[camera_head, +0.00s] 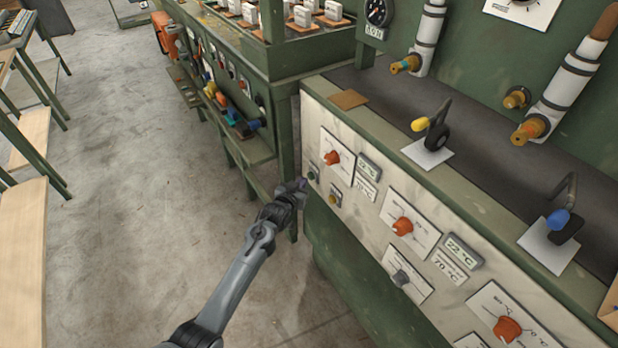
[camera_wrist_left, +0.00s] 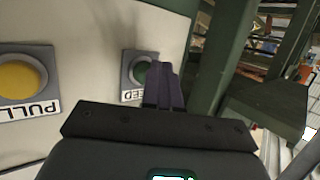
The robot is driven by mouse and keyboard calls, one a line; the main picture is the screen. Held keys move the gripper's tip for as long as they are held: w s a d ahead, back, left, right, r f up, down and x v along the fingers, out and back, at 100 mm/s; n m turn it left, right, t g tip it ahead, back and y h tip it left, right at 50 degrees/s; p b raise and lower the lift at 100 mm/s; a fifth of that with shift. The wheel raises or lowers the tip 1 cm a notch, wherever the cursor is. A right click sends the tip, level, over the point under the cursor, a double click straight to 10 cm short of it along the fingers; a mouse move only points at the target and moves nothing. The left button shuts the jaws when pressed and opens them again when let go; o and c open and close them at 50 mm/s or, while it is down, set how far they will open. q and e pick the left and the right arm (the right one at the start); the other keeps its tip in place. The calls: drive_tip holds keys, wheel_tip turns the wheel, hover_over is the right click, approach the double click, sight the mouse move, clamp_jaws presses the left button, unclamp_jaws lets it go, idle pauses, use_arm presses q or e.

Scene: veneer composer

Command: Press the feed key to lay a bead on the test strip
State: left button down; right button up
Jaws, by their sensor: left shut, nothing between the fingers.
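The feed key is a round dark green button (camera_wrist_left: 142,73) in a grey square housing on the pale panel, with a partly hidden label reading "EED" under it in the left wrist view. It also shows in the head view (camera_head: 312,173) at the panel's left end. My left gripper (camera_head: 301,184) is shut and empty, right by the key. In the left wrist view its fingers (camera_wrist_left: 165,72) overlap the key's right edge; I cannot tell if they touch it. A small flat brown piece (camera_head: 349,99) lies on the ledge above; I cannot tell whether it is the test strip.
A yellow button (camera_wrist_left: 20,78) labelled "PULL" sits left of the key in the wrist view. Orange knobs (camera_head: 403,226) and temperature displays line the panel. A green frame post (camera_wrist_left: 222,65) stands close on the right in the wrist view. The concrete floor (camera_head: 150,230) is open.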

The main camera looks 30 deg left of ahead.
use_arm(q)
drive_tip(key=shift+w+d, duration=0.15)
drive_tip(key=shift+w, duration=0.15)
idle(0.5)
drive_tip(key=shift+s+a+p, duration=0.35)
drive_tip(key=shift+s+p, duration=0.35)
drive_tip(key=shift+s, duration=0.05)
drive_tip(key=s+p, duration=0.1)
drive_tip(key=s+a+p, duration=0.1)
drive_tip(key=s, duration=0.1)
drive_tip(key=s+a+p, duration=0.1)
drive_tip(key=p, duration=0.1)
drive_tip(key=shift+s, duration=0.3)
